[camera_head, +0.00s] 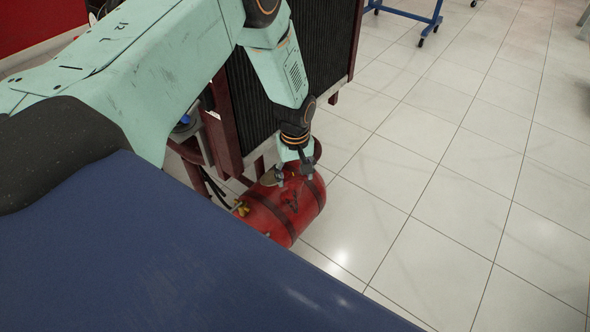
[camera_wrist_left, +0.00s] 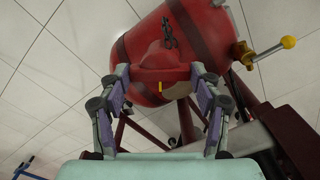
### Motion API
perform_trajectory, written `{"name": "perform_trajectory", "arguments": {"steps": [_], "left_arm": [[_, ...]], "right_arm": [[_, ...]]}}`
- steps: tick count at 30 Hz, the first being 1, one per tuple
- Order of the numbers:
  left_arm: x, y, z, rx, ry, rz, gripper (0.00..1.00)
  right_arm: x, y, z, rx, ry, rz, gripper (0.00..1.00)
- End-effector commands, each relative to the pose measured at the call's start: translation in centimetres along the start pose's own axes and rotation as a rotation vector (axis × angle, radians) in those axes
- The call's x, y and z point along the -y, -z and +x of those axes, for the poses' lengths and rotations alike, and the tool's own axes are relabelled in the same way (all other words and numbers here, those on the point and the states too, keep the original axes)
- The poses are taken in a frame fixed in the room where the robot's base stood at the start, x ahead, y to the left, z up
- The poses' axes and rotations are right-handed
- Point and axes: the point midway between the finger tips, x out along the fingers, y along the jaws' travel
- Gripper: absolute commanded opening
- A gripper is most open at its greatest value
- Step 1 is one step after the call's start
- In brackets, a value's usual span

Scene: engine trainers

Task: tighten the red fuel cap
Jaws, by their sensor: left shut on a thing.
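A red fuel tank (camera_head: 285,212) with dark straps lies beside a dark red frame, low near the floor. It also fills the upper middle of the left wrist view (camera_wrist_left: 205,40). The red fuel cap (camera_wrist_left: 150,75) sits on the tank between my left fingertips, with a small yellow mark near its edge. My left gripper (camera_head: 290,178) reaches down onto the tank from above. In the left wrist view its two fingers (camera_wrist_left: 161,80) are on opposite sides of the cap, shut on it. In the head view the gripper largely hides the cap. My right gripper is out of view.
A yellow-handled valve (camera_wrist_left: 265,50) sticks out from the tank's end. A black radiator (camera_head: 260,100) in the dark red frame stands close to my left arm. Blue wheeled stand legs (camera_head: 410,15) are at the back. Tiled floor on the right is clear.

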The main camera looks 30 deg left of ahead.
Motion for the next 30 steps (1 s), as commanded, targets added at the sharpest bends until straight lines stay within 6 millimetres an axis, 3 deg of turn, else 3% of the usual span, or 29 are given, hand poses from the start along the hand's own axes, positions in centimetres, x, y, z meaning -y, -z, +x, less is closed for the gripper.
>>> {"name": "perform_trajectory", "arguments": {"steps": [18,30], "left_arm": [[0.03,0.05,0.01,0.000,0.000,0.581,0.32],[-0.01,0.06,0.03,-0.001,0.000,0.868,0.32]], "right_arm": [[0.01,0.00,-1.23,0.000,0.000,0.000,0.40],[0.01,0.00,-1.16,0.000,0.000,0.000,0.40]]}}
